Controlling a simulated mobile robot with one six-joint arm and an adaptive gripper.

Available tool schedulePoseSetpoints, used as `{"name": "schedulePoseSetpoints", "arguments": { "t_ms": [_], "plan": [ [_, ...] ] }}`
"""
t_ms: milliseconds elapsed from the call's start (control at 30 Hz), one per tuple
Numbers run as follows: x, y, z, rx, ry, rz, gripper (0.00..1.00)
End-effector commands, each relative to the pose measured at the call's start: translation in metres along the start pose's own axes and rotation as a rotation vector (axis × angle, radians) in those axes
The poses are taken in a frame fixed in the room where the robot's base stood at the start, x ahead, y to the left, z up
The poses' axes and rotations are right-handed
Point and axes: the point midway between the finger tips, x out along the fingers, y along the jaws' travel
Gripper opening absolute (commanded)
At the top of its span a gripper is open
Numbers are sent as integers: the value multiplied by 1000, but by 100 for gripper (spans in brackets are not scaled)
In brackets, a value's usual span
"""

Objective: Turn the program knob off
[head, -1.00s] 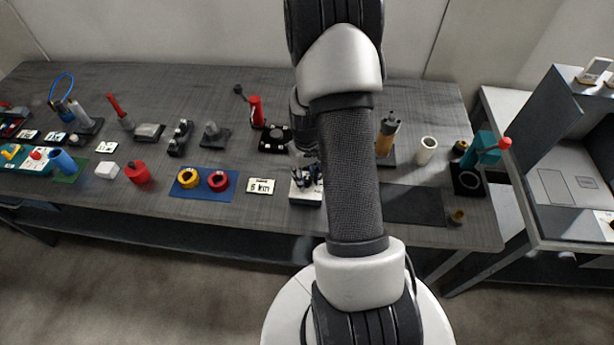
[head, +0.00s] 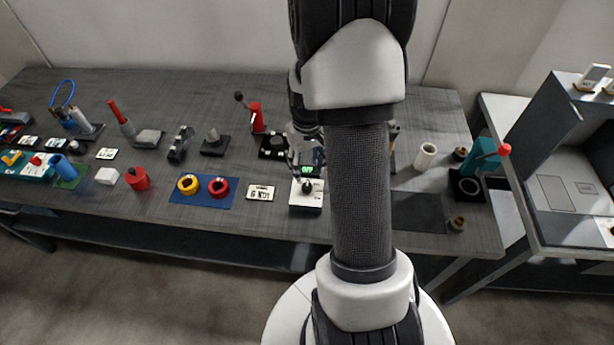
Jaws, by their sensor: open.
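The program knob (head: 306,187) is a small dark knob on a white-topped box (head: 300,203) at the front of the table, just left of my arm. A small dark display (head: 307,169) behind the knob shows green letters that look like "OFF". My gripper (head: 303,165) is open and empty, just behind and above the box, apart from the knob. My arm link hides part of the gripper's surroundings, and its fingertips are small and hard to make out.
A label plate (head: 260,193) and a blue mat (head: 173,203) with yellow and red rings lie to the left. A black dial unit (head: 268,152) and red lever (head: 256,118) stand behind. A dark mat (head: 418,212) and white cylinder (head: 426,156) are to the right.

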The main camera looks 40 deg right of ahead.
Motion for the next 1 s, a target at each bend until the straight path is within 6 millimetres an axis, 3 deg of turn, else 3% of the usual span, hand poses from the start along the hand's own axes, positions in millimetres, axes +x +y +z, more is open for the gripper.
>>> {"name": "schedulePoseSetpoints", "arguments": {
  "t_ms": [200,867,1000],
  "plan": [
    [-29,0,0,0,2,1,45],
    [-34,0,0,0,0,0,45],
    [-50,-11,1,-13,18,5,45]
  ]
}}
